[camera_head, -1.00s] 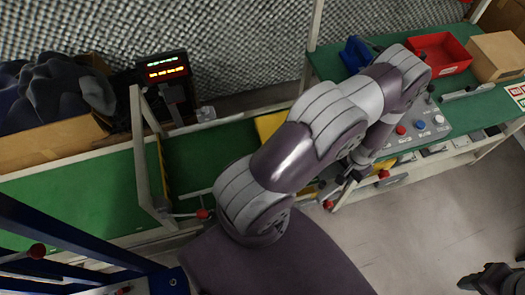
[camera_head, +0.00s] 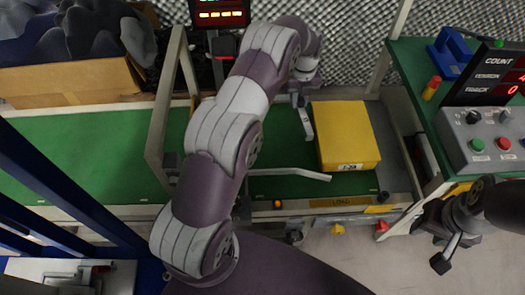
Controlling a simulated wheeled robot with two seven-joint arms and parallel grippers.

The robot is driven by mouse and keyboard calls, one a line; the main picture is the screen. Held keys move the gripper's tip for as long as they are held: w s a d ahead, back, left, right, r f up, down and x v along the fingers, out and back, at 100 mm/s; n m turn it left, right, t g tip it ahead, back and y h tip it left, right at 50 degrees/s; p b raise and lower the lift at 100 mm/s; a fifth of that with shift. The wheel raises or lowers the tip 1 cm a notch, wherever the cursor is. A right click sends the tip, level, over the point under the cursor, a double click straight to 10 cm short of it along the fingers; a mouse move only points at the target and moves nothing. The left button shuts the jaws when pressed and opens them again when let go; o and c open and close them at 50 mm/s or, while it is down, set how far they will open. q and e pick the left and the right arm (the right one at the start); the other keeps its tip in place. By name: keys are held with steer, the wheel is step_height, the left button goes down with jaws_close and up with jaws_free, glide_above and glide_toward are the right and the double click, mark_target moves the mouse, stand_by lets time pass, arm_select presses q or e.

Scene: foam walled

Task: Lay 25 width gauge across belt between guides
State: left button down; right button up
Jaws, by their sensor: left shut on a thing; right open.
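My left gripper (camera_head: 301,92) is over the belt, beside the yellow box, and is shut on a slim light-grey bar (camera_head: 307,123) that looks like the width gauge. No 25 marking can be read on it, and the jaws partly hide it. The green belt (camera_head: 350,185) runs left to right below. One pale guide rail (camera_head: 290,172) lies along the near side of the belt; my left arm covers its left end. I cannot make out the other guide. My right gripper (camera_head: 447,248) is open and empty at the lower right, in front of the bench.
A yellow box (camera_head: 345,132) stands on the belt right of the held bar. A pale frame (camera_head: 163,115) spans the belt at left. A control panel (camera_head: 487,140) and display (camera_head: 492,78) stand at right. A cardboard box (camera_head: 75,82) sits behind the belt.

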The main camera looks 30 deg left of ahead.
arm_select(q)
steer(key=shift+m, duration=0.9)
steer(key=s+a+f+b, duration=0.3)
steer(key=s+a, duration=0.1)
steer(key=s+a+f+b, duration=0.3)
steer(key=s, duration=0.1)
steer(key=shift+a+f, duration=0.35)
steer(key=shift+f, duration=0.05)
steer(key=shift+s+a+f, duration=0.1)
steer(key=shift+f, duration=0.15)
step_height(320, 180, down, 4)
steer(key=shift+r+b, duration=0.1)
steer(key=shift+b, duration=1.05)
steer(key=shift+r, duration=0.15)
steer(key=c, duration=0.9)
jaws_free()
